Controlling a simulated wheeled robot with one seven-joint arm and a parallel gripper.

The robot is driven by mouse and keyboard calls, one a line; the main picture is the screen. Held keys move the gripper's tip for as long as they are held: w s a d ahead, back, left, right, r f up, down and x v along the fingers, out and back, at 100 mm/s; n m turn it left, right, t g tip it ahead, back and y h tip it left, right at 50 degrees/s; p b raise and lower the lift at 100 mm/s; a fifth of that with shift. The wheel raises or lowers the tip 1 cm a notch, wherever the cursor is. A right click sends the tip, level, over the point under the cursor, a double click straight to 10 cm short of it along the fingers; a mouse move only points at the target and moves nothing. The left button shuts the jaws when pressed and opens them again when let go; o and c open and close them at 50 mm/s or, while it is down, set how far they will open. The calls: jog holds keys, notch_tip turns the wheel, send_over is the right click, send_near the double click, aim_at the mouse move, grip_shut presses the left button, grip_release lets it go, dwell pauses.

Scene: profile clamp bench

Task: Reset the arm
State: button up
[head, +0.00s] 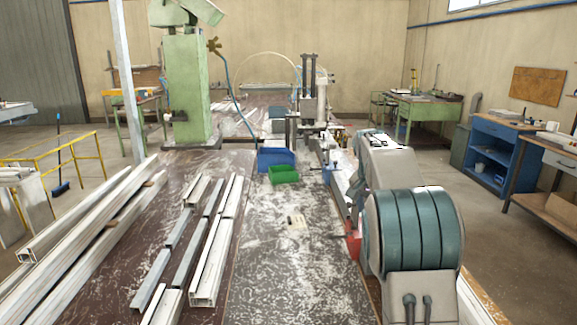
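My gripper is not visible in the head view, so I cannot see its fingers or whether it holds anything. A large grey body with teal ribbed bands fills the lower right and hides part of the bench's right side. I cannot tell for sure whether it is part of my arm. The workbench (285,270) has a worn, white-speckled top. A blue bin (275,158) and a green bin (284,174) are at its far middle.
Several long metal profiles (213,250) lie on the bench's left half. Larger profiles (75,222) are stacked at the far left. A green machine column (187,95) stands behind them. A clamp-like machine (312,95) stands at the back. The bench's front middle is clear.

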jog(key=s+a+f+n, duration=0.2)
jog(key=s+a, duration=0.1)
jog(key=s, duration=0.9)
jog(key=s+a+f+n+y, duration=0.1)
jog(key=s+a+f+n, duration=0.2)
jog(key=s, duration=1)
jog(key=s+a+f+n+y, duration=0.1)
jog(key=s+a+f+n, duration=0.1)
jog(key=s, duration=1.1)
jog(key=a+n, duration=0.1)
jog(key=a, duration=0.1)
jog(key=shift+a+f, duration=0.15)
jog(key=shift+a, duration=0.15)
